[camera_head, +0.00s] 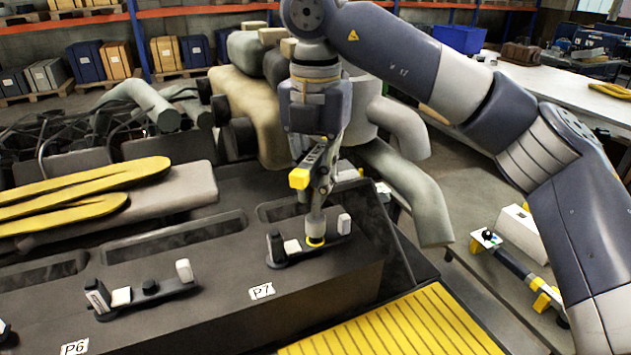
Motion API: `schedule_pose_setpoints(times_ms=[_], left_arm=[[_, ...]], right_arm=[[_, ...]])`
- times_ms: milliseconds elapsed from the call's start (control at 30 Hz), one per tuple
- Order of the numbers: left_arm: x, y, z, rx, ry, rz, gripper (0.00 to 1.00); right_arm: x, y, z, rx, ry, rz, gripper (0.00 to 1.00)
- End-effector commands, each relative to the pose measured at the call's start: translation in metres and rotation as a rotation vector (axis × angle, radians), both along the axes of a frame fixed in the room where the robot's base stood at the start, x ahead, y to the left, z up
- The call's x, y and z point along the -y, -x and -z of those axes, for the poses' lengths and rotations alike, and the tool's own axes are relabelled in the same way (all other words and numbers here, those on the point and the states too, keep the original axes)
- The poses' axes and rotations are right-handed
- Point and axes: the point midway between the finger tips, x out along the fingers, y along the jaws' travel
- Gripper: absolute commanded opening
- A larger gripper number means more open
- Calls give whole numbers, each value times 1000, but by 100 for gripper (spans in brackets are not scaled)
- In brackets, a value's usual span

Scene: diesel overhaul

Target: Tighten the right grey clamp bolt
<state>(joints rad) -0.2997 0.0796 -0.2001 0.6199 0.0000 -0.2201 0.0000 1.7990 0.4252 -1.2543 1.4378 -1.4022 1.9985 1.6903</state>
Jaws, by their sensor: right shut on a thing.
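My right gripper (318,190) points down over the clamp marked P7 on the dark engine block (200,262). It is shut on a grey upright cylinder (316,222), which looks like a socket tool with a yellow ring at its lower end. The ring sits at the middle of the P7 clamp (290,258), and the bolt there is hidden under it. The P6 clamp (168,289) lies to the left with a dark bolt head (150,287) showing at its middle. My left gripper is not in view.
A yellow ribbed mat (400,325) lies in front of the block. Yellow curved pieces (90,190) lie on a grey cover at left. Grey pipes (405,190) stand behind my right gripper. A low bench at right holds a tool with yellow parts (520,278).

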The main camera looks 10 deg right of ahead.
Motion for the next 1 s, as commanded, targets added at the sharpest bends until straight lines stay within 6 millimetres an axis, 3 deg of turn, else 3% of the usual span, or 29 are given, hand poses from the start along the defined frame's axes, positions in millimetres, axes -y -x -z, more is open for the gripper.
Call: schedule_pose_setpoints(times_ms=[1000], left_arm=[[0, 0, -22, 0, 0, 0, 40]], right_arm=[[0, 0, 0, 1, 0, -685, 0]])
